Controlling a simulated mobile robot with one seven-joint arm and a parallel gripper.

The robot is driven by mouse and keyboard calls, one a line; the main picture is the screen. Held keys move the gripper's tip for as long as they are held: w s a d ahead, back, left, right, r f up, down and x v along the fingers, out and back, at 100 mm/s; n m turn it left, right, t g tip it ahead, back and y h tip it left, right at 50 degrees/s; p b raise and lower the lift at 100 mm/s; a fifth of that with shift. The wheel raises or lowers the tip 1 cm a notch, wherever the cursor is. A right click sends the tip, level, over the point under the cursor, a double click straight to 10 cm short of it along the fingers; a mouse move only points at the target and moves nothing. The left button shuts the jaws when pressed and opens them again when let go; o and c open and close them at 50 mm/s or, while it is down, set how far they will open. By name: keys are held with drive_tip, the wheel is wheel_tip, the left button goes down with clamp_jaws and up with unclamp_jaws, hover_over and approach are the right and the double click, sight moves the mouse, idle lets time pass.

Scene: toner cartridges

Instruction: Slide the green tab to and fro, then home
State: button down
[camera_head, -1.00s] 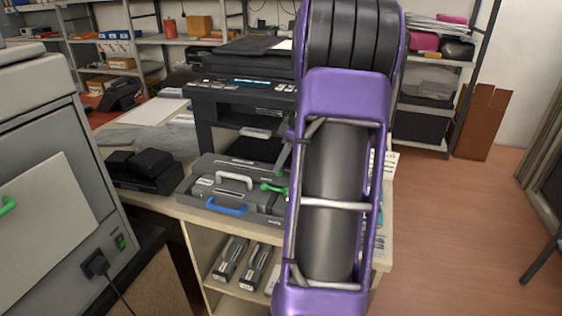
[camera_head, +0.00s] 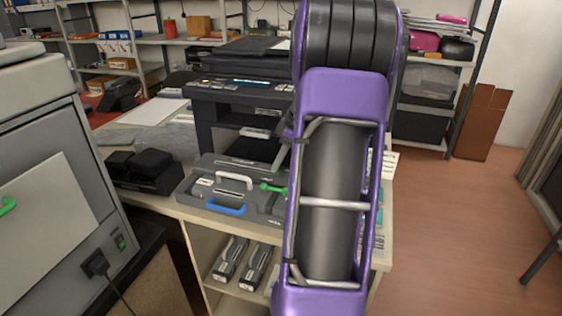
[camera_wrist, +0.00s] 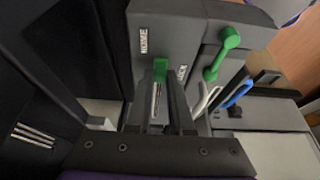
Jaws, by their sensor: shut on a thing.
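The green tab (camera_wrist: 160,67) shows in the wrist view between the tips of my gripper (camera_wrist: 162,84). My gripper is shut on it, and its fingers hide the tab's lower part. The tab stands at a grey cartridge part (camera_wrist: 185,36) whose label reads HOME, turned on its side. A narrow marked strip lies beside the fingers. In the head view, my purple arm covers the right part of the grey cartridge unit (camera_head: 205,204), and I cannot make out the tab there.
A larger green handle (camera_wrist: 222,52) sits right of the tab, with a white handle (camera_wrist: 206,101) and a blue handle (camera_wrist: 236,93) near it. The printer (camera_head: 240,95) stands behind the unit. A black device (camera_head: 143,172) is to the left. Cartridges (camera_head: 230,258) lie on the shelf below.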

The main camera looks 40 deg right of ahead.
drive_tip(key=w+a, duration=0.2)
drive_tip(key=w, duration=0.3)
drive_tip(key=w+a+p, duration=0.1)
drive_tip(key=w+a, duration=0.2)
drive_tip(key=w, duration=0.2)
drive_tip(key=w+a+p, duration=0.1)
drive_tip(key=w+a, duration=0.1)
drive_tip(key=w, duration=0.3)
drive_tip(key=shift+a, duration=0.4)
drive_tip(key=shift+r, duration=0.1)
drive_tip(key=c, duration=0.9)
unclamp_jaws()
drive_tip(key=shift+a, duration=0.1)
drive_tip(key=shift+o, duration=0.5)
drive_tip(key=shift+s+r, duration=0.1)
drive_tip(key=shift+r, duration=0.1)
drive_tip(key=p+v, duration=0.2)
drive_tip(key=v, duration=1.5)
